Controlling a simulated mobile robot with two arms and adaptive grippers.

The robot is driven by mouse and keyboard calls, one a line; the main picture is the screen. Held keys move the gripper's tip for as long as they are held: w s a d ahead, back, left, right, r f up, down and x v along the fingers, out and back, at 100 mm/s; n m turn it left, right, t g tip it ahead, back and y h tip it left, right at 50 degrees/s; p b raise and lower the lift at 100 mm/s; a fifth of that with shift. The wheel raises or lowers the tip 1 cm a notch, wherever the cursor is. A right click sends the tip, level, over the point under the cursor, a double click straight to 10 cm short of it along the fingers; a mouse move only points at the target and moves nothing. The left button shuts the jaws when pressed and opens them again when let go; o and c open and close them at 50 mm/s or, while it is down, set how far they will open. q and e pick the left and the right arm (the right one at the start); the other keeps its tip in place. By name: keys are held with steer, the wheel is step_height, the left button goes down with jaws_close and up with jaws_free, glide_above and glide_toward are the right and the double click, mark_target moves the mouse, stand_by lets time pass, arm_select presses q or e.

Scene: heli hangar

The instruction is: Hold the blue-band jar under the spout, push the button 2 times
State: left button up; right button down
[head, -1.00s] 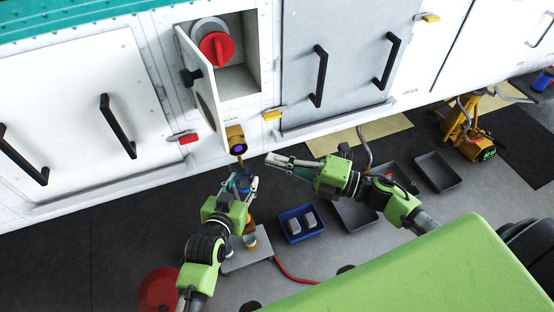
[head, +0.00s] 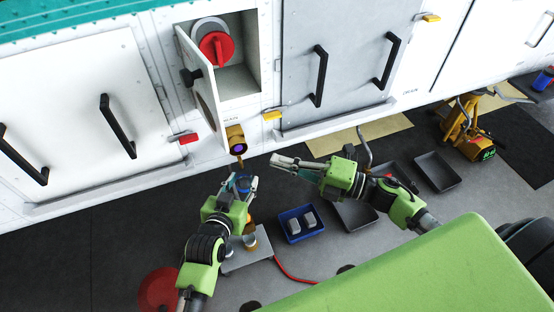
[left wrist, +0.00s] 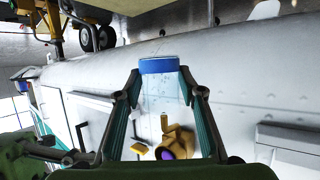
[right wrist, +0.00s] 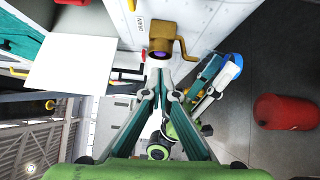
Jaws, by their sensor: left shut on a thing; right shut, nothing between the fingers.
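The blue-band jar (head: 243,186) is held in my left gripper (head: 240,182), below the brass spout fitting (head: 236,140) on the white panel. In the left wrist view the clear jar with its blue band (left wrist: 159,66) sits between the fingers. The fitting (left wrist: 178,142) shows behind it. The fitting has a round purple face and a bent brass arm. I cannot tell if the jar's mouth is directly under the outlet. My right gripper (head: 274,161) is shut and empty, right of the jar and apart from it. In the right wrist view its tips (right wrist: 160,68) appear just below the fitting (right wrist: 168,38).
An open hatch door (head: 198,80) stands left of a recess with a red knob (head: 216,48). A low grey stand (head: 240,263) with small jars, a blue tray (head: 290,238) and dark trays (head: 438,171) are on the floor. A red round object (head: 160,288) lies lower left.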

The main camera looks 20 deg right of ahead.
steer(key=v, duration=1)
steer(key=shift+s+d, duration=0.3)
arm_select(q)
steer(key=shift+s, duration=0.1)
